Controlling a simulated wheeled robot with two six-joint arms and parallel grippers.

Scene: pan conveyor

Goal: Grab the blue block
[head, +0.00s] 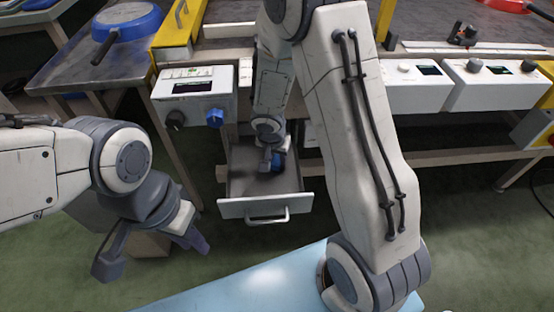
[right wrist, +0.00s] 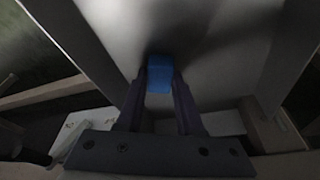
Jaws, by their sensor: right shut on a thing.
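The blue block (right wrist: 160,74) sits between the fingertips of my right gripper (right wrist: 159,88) in the right wrist view, with a finger against each side. In the head view the blue block (head: 278,160) shows partly beside my right gripper (head: 270,162), inside the open drawer (head: 266,207). I cannot tell whether the block touches the drawer floor. My left gripper (head: 150,255) is open and empty at the lower left, with its two fingers wide apart, away from the drawer.
A control box (head: 195,92) with a black knob and a blue knob (head: 215,118) hangs above the drawer. White control boxes (head: 418,86) line the bench at right. A blue pan (head: 128,22) stands on the left table. A light blue surface (head: 250,287) lies in front.

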